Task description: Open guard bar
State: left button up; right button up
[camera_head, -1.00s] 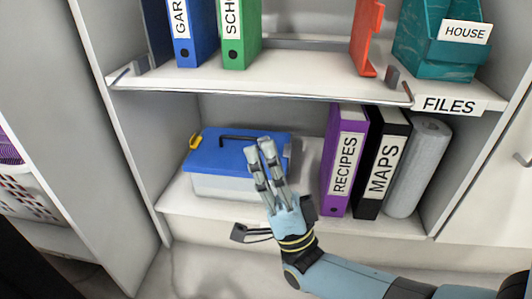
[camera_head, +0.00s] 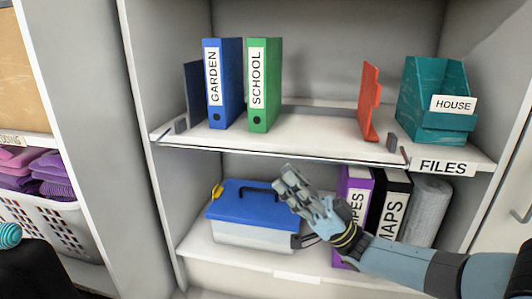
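The guard bar (camera_head: 280,151) shows as a thin dark rail along the front edge of the upper shelf, running between a small bracket at the left (camera_head: 180,126) and one at the right (camera_head: 392,143). My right gripper (camera_head: 285,181) is in front of the cabinet, below the bar and in front of the blue-lidded box. Its fingers point up and left, apart from the bar. Nothing shows in its grasp, but the finger gap is hard to read from this angle.
The upper shelf (camera_head: 320,138) holds a blue GARDEN binder (camera_head: 224,85), a green SCHOOL binder (camera_head: 264,85), a red bookend (camera_head: 369,105) and a teal HOUSE file holder (camera_head: 430,98). Below are a blue-lidded box (camera_head: 240,205), binders and a grey roll (camera_head: 428,210).

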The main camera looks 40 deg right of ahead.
aim_at(265, 155)
jog(key=x, duration=0.7)
jog(key=shift+c, duration=0.2)
grip_shut()
